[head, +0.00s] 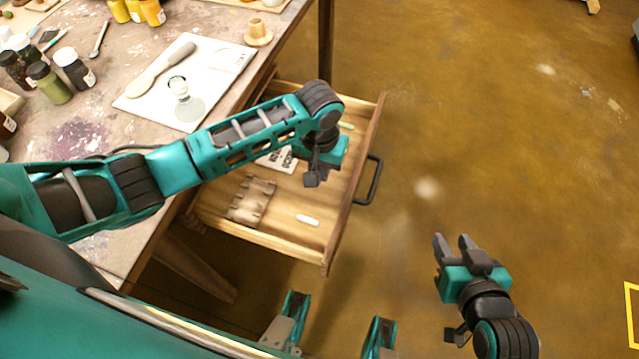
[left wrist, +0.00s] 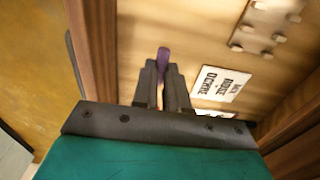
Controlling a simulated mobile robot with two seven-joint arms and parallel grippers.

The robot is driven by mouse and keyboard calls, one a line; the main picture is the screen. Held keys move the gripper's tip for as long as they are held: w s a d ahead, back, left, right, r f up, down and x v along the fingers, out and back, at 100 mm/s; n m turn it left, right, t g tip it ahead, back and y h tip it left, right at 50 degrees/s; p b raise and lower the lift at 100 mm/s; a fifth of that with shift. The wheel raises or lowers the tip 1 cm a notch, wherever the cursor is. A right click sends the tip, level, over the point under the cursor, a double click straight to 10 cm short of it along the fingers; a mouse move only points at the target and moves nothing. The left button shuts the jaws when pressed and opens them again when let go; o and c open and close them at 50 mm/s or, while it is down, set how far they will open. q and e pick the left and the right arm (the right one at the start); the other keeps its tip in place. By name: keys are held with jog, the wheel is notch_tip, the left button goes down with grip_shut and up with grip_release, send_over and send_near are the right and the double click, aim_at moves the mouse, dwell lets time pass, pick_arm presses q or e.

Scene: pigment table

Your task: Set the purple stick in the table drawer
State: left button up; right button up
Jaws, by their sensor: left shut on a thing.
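The table drawer (head: 348,205) stands pulled out from the table, open at the top. My left gripper (head: 312,182) is over the drawer, pointing down into it. In the left wrist view its fingers (left wrist: 163,88) are shut on the purple stick (left wrist: 163,58), whose end shows between the fingertips against the drawer's wooden floor. I cannot tell whether the stick touches the floor. In the head view the stick is hidden by the gripper. My right gripper (head: 452,243) is open and empty, over the floor right of the drawer.
The drawer holds a notched wooden rack (head: 250,200), a white stick (head: 307,220), a pale green stick (head: 346,126) and a printed card (head: 277,160). The tabletop (head: 110,125) carries jars, a white sheet and a spatula. Bare drawer floor shows around the white stick.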

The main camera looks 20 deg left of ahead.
aim_at(320, 190)
pick_arm(q)
jog(key=shift+f, duration=0.7)
jog(key=shift+f+b, duration=0.8)
jog(key=shift+f, duration=1.15)
jog(key=shift+f, duration=0.15)
jog(key=o, duration=0.7)
